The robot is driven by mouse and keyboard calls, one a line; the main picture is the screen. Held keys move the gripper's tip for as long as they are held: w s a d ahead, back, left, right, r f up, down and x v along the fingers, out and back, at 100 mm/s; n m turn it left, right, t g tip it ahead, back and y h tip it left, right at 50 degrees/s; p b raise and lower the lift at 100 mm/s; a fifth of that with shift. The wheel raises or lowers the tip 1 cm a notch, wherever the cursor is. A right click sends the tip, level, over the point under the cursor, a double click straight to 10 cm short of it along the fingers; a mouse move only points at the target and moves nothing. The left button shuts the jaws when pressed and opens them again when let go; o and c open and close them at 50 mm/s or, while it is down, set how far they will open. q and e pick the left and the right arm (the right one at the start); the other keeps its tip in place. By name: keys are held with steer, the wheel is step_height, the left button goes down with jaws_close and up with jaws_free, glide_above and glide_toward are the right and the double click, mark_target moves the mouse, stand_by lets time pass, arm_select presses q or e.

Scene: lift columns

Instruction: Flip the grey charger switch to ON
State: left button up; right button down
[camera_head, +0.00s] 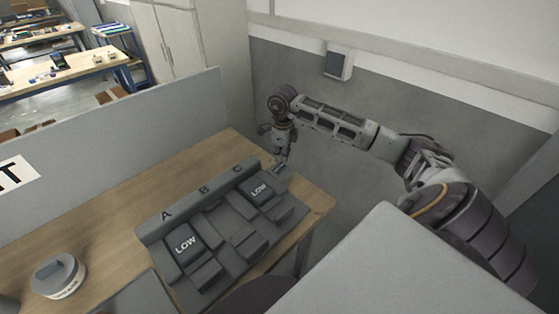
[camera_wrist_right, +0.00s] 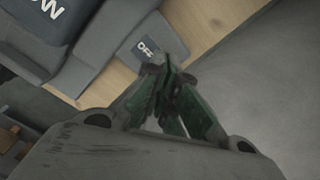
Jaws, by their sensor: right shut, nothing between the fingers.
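The grey charger switch (camera_wrist_right: 148,42) is a small grey box with a face that reads OFF in the right wrist view. In the head view it shows small at the far right end of the grey panel, by the table edge (camera_head: 283,172). My right gripper (camera_wrist_right: 168,68) is shut and empty, with its green fingertips at the switch's near edge. I cannot tell whether they touch it. In the head view the right gripper (camera_head: 281,156) points down just above the switch. My left gripper is not in view.
A grey panel (camera_head: 150,232) marked A, B and C stands on the wooden table (camera_head: 112,215), with blocks reading LOW. A round grey device (camera_head: 60,276) sits at the left. A grey partition (camera_head: 100,128) runs behind the table. A box (camera_head: 338,62) hangs on the wall.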

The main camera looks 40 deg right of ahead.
mark_target(282, 165)
steer(key=shift+f, duration=0.4)
stand_by(0.4)
steer(key=shift+f+b, duration=0.8)
steer(key=shift+b, duration=0.05)
stand_by(1.0)
steer(key=shift+r, duration=0.1)
steer(key=shift+r+p, duration=0.45)
steer(key=shift+r, duration=0.1)
steer(key=shift+r+p, duration=1.55)
steer(key=shift+r, duration=1.35)
